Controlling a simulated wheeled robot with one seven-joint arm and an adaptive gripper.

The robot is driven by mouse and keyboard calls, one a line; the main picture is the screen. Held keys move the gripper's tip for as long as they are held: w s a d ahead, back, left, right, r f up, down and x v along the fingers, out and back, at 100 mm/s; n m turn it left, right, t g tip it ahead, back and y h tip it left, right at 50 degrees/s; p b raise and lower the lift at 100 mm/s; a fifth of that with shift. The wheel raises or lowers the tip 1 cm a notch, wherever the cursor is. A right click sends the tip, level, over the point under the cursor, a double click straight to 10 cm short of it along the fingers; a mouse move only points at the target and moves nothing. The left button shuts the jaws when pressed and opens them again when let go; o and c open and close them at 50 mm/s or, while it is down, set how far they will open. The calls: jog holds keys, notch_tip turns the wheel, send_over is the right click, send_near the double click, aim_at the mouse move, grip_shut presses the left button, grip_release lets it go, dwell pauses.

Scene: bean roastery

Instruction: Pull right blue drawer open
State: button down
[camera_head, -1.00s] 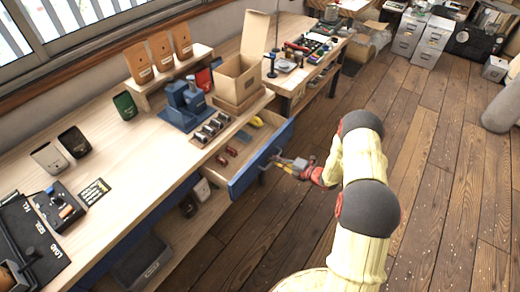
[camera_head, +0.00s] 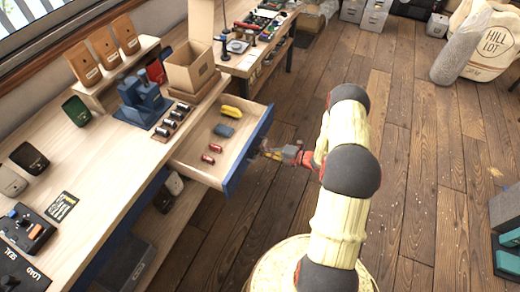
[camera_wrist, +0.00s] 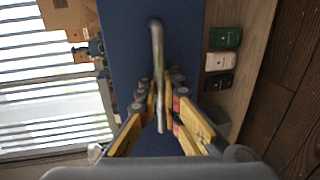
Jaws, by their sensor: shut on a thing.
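The right blue drawer (camera_head: 248,150) stands pulled out from under the wooden bench, its blue front facing my arm. Inside it lie a yellow item (camera_head: 231,112), a grey-blue item (camera_head: 223,130) and two small red items (camera_head: 212,153). My gripper (camera_head: 262,148) is at the drawer front, at its handle. In the wrist view the blue front (camera_wrist: 130,60) fills the middle and the metal bar handle (camera_wrist: 157,50) runs between the fingers. My gripper (camera_wrist: 160,98) is shut on this handle. The handle is mostly hidden in the head view.
The bench top (camera_head: 95,185) carries a blue device (camera_head: 143,102), an open cardboard box (camera_head: 192,68) and several pouches. A shelf with a grey bin (camera_head: 125,262) is below. Wooden floor (camera_head: 395,150) is clear around my arm. A sack (camera_head: 485,45) stands at the far right.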

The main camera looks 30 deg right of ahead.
jog(key=c, duration=2)
grip_release()
jog(key=shift+o, duration=0.2)
jog(key=shift+d, duration=0.1)
jog(key=v, duration=1.2)
jog(key=shift+f, duration=0.1)
